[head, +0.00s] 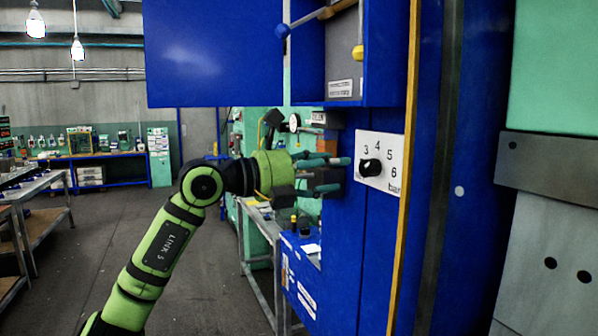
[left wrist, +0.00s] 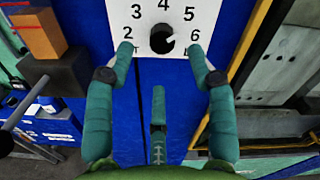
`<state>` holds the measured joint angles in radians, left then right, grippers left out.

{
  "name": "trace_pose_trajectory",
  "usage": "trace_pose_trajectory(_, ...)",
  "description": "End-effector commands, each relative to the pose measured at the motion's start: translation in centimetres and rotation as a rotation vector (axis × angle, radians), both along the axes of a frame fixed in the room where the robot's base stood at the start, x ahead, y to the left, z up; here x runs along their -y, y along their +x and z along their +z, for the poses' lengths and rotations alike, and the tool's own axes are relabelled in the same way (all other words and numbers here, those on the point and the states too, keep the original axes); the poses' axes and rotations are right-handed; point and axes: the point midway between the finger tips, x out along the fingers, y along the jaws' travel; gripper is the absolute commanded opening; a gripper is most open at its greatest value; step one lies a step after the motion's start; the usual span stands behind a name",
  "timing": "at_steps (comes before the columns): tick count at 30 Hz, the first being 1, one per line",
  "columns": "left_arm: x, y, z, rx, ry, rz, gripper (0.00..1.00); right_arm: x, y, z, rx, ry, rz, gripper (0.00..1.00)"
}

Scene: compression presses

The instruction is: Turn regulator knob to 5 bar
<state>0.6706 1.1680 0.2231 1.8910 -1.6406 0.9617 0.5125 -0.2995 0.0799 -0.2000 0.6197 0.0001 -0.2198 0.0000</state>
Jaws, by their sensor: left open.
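The regulator knob (head: 371,167) is a small black knob on a white dial plate (head: 377,146) with the numbers 3 to 6 and "bar" visible. The plate is on a blue upright panel. In the left wrist view the knob (left wrist: 162,38) sits at top centre, with a pale mark on its right side; its exact setting is hard to read. My left gripper (head: 341,174) has teal fingers and is open, just left of the plate in the head view. In the left wrist view two fingertips flank the knob, apart from it, and a third finger is below. My right gripper is not visible.
A blue cabinet (head: 213,50) overhangs above the gripper. A yellow vertical strip (head: 404,200) stands just right of the dial. A blue bench box (head: 300,275) is below. Tables and open floor (head: 110,215) lie at the left.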

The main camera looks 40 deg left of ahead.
Motion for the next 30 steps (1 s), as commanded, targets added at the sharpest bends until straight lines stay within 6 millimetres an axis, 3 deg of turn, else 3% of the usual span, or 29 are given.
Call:
trace_pose_trajectory(13,-2.0,-4.9,0.1,0.002,-0.001,0.000,0.56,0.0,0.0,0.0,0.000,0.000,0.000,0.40)
trace_pose_trajectory(27,-2.3,-5.6,0.1,0.003,0.001,0.000,0.56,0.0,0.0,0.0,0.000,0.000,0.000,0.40)
trace_pose_trajectory(30,-1.7,-5.8,0.0,0.023,0.040,-0.006,0.56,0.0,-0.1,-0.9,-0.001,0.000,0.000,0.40)
